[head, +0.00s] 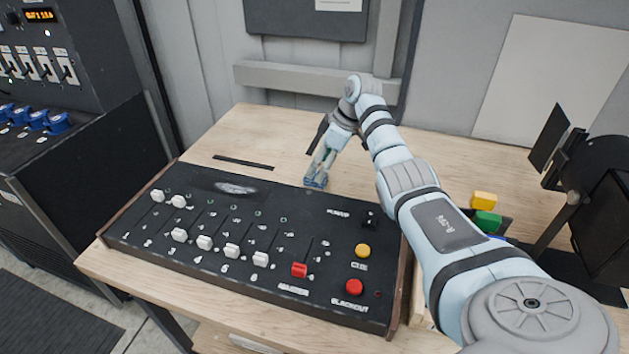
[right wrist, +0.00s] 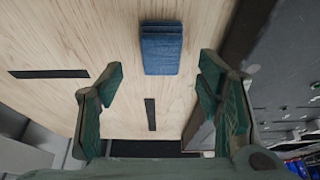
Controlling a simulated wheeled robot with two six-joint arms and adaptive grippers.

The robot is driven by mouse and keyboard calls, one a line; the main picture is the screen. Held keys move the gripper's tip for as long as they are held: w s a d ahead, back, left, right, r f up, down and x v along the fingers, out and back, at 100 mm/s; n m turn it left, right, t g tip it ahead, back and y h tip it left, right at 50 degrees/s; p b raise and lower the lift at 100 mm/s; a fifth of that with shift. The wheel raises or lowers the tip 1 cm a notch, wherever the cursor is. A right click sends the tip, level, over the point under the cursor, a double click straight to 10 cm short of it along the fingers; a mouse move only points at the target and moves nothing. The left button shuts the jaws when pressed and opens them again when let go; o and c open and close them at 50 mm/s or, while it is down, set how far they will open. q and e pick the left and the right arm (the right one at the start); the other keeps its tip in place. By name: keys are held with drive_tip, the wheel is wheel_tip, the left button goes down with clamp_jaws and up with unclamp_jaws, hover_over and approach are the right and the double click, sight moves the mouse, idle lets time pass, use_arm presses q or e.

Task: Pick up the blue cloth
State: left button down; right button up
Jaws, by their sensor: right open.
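The blue cloth (right wrist: 162,48) lies folded on the wooden table, at the upper middle of the right wrist view. My right gripper (right wrist: 162,80) is open and empty, with a finger on each side of that view and the cloth ahead of the gap between them. In the head view the right gripper (head: 318,172) points down over the table just behind the black control console. A bluish patch shows at its tips there; I cannot tell whether this is the cloth or part of the gripper. My left gripper is not in view.
The console (head: 215,235) with faders and buttons fills the table's front. A black strip (head: 243,162) lies on otherwise clear table (head: 255,130).

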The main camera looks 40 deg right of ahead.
drive_tip(key=x, duration=0.3)
drive_tip(key=shift+s+f, duration=0.2)
drive_tip(key=shift+f, duration=0.05)
drive_tip(key=shift+r, duration=0.1)
drive_tip(key=c, duration=1)
drive_tip(key=shift+c, duration=0.2)
wheel_tip(320, 180, up, 20)
drive_tip(key=p, duration=0.2)
drive_tip(key=shift+p, duration=0.4)
